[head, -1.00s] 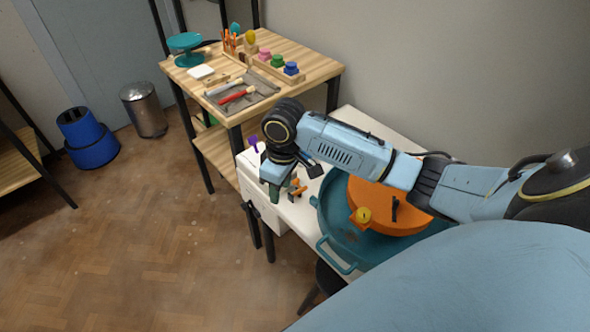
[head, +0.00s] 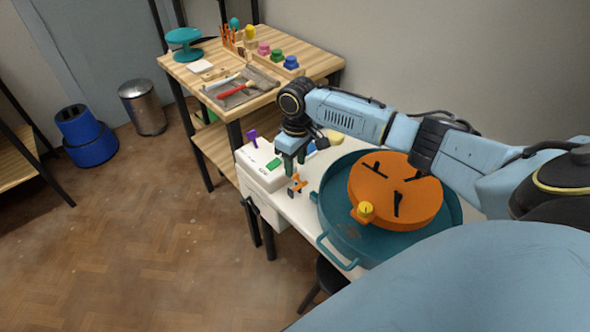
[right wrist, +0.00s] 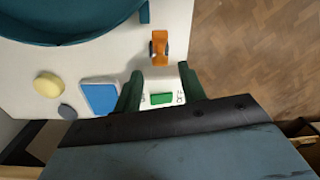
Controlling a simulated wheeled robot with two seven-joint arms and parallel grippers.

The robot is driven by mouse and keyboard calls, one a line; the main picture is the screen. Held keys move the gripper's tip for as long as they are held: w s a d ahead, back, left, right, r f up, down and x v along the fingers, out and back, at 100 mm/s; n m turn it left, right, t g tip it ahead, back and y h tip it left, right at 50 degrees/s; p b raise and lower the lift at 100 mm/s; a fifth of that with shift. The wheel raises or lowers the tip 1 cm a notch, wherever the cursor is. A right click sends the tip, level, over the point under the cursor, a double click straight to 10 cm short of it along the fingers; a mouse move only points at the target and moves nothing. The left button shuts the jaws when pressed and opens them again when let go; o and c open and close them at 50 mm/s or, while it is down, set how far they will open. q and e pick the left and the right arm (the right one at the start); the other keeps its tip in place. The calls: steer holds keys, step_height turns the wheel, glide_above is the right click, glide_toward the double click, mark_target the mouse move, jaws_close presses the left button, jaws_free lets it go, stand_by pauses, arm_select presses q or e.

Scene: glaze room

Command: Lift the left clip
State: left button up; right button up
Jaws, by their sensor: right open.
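A small orange clip-like piece with dark parts (head: 297,184) stands on the white table near its left edge, left of the teal pan (head: 319,205). In the right wrist view the orange piece (right wrist: 160,47) lies just past my fingertips, roughly centred between them. My right gripper (head: 291,165) points down above the table, beside and behind the piece. Its two green fingers (right wrist: 159,72) are apart with nothing between them. I cannot tell its exact height. My left gripper does not show.
A white box with a green switch (right wrist: 161,98) and purple lever (head: 252,137) is close by. A blue item (right wrist: 100,97) and yellow sponge (right wrist: 47,85) lie near.

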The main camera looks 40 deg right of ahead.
step_height(320, 180, down, 2)
steer(key=shift+a+f, duration=0.1)
steer(key=shift+f, duration=0.45)
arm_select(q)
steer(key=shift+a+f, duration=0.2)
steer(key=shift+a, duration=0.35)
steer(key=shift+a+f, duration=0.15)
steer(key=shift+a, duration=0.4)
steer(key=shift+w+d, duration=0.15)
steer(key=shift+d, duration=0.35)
arm_select(e)
jaws_close()
